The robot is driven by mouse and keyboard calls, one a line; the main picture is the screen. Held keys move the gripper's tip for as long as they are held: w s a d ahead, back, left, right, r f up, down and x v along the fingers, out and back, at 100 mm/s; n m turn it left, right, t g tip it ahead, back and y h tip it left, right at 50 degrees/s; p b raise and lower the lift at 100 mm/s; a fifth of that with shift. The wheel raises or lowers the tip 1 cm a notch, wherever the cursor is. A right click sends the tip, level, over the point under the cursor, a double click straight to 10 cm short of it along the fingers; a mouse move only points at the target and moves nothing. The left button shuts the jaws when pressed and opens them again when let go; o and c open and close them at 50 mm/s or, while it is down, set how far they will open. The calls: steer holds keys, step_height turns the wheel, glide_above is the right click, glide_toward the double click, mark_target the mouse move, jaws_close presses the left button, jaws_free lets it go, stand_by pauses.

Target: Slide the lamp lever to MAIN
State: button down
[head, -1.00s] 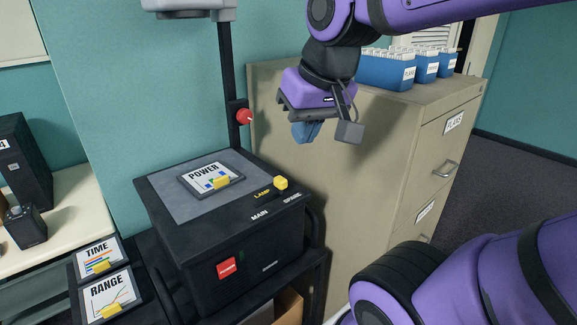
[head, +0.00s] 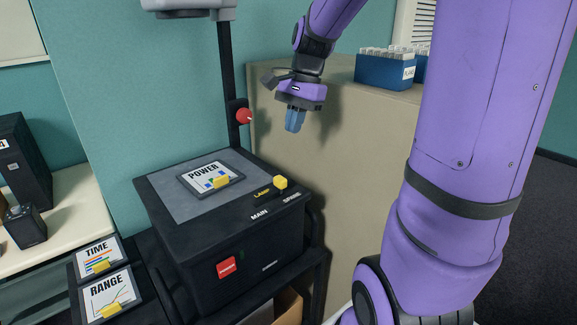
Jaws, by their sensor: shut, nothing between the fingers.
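The yellow lamp lever (head: 281,183) sits at the right end of its slot, on the SPARE side, on top of the black projector box (head: 215,250). The LAMP label (head: 262,195) is left of the lever. The MAIN label (head: 259,214) is at the front edge of the top, left of the SPARE label (head: 292,198). My gripper (head: 293,128) points down with its blue fingers shut and empty. It is above and apart from the lever, slightly to the right in the picture.
A POWER card (head: 209,175) with a yellow tab lies on the box top. A red knob (head: 244,115) is on the black post behind. A beige cabinet (head: 350,160) with blue file boxes (head: 384,72) stands to the right. TIME (head: 97,256) and RANGE (head: 107,290) cards are at lower left.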

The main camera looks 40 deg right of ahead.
steer(key=w+d+f+m+y, duration=0.1)
steer(key=w+d+f+m, duration=0.2)
steer(key=d, duration=0.1)
steer(key=shift+d+f+g, duration=0.15)
steer(key=shift+g, duration=0.15)
steer(key=x, duration=1)
steer(key=a, duration=0.8)
steer(key=shift+s, duration=0.15)
stand_by(0.4)
steer(key=v, duration=1)
steer(key=shift+d, duration=0.2)
